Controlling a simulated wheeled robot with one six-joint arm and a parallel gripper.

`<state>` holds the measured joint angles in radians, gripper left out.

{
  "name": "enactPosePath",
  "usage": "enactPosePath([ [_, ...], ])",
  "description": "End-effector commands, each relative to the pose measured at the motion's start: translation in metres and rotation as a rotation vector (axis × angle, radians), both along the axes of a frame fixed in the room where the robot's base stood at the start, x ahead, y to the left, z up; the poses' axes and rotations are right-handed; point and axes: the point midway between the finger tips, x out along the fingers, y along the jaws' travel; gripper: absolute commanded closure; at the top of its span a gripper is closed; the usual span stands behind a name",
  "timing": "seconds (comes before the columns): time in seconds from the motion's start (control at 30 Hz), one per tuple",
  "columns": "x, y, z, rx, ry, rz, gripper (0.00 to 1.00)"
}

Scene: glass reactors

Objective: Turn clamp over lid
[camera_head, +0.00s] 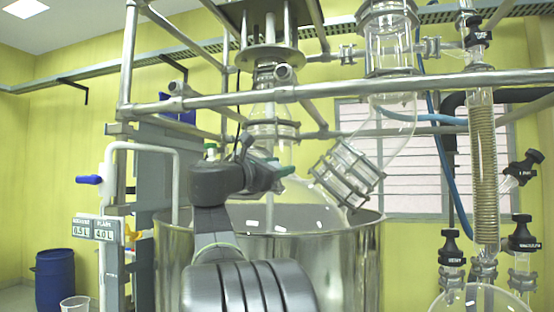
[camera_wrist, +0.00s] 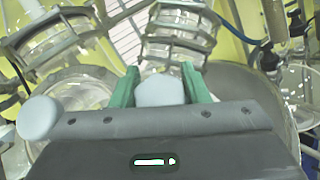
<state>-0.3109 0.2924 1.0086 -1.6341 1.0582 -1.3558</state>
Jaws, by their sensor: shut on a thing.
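My gripper (camera_wrist: 160,92) has green fingers on both sides of a pale grey rounded piece (camera_wrist: 162,90), and it is shut on this piece. I cannot tell whether the piece is part of the clamp over the lid. In the head view my gripper (camera_head: 282,167) is at the neck of the glass flask (camera_head: 300,200), above the steel vessel (camera_head: 340,250). My own wrist hides part of this area. A second pale rounded piece (camera_wrist: 40,118) is at the left in the wrist view. No separate lid can be made out.
Steel rails (camera_head: 350,88) cross in front of the glassware above my gripper. A clamped glass joint (camera_head: 347,172) is close on the right. A coil condenser (camera_head: 484,160) stands further right. A blue drum (camera_head: 55,278) is on the floor at left.

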Motion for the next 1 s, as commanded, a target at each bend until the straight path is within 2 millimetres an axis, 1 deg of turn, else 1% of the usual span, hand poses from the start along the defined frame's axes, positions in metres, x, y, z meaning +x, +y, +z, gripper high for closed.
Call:
enactPosePath([
  [0.03,0.0001,0.0004,0.0029,0.01,-0.004,-0.008,0.81],
  [0.67,-0.0011,-0.0004,0.0,0.04,-0.015,-0.036,0.81],
  [0.7,-0.001,-0.0005,-0.0001,0.04,-0.015,-0.036,0.51],
  [0.77,-0.001,-0.0005,-0.0001,0.04,-0.015,-0.036,0.39],
  [0.8,-0.001,-0.0005,-0.0001,0.04,-0.015,-0.036,0.37],
  [1.0,-0.001,-0.0005,-0.0002,0.039,-0.015,-0.036,0.37],
])
